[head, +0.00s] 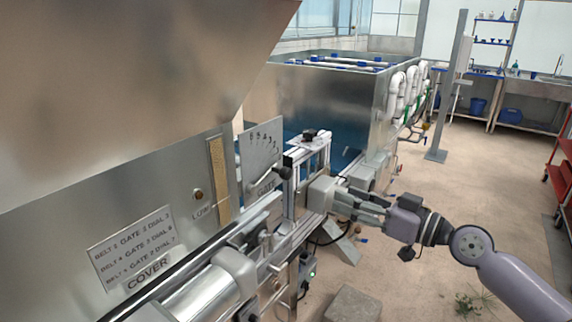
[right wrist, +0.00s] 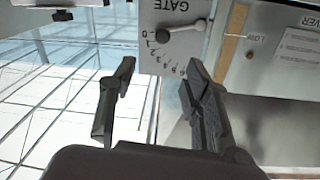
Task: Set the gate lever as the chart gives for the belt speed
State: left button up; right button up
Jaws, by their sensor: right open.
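The gate plate (head: 262,150) stands upright on the machine, with an arc of numbers. It also shows upside down in the right wrist view (right wrist: 180,55). The gate lever (head: 270,180) has a black knob and points to the low end, near 0 in the right wrist view (right wrist: 180,30). My right gripper (head: 347,201) is open and empty, facing the plate, apart from the lever. No belt speed reading is legible. My left gripper is out of view.
A small black part (head: 309,135) sits on the frame right of the plate. The metal rail and roller (head: 200,298) run along the front. A large tank (head: 330,95) stands behind. The floor to the right is mostly clear, with a grey block (head: 352,303) low down.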

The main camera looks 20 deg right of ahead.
jog(key=a+p, duration=0.1)
jog(key=p, duration=0.6)
send_near(289, 175)
jog(key=x, duration=0.6)
jog(key=shift+w+a+r, duration=0.1)
jog(key=shift+w+r, duration=0.2)
jog(key=shift+r, duration=0.05)
jog(key=x, duration=0.3)
jog(key=shift+w+a+f+p, duration=0.1)
jog(key=shift+w+f+p, duration=0.1)
jog(key=shift+f+p, duration=0.1)
jog(key=shift+w+a, duration=0.2)
jog(key=shift+a, duration=0.05)
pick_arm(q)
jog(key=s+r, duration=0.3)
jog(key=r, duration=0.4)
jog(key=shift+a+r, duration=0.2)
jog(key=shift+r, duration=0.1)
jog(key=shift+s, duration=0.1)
pick_arm(e)
grip_shut()
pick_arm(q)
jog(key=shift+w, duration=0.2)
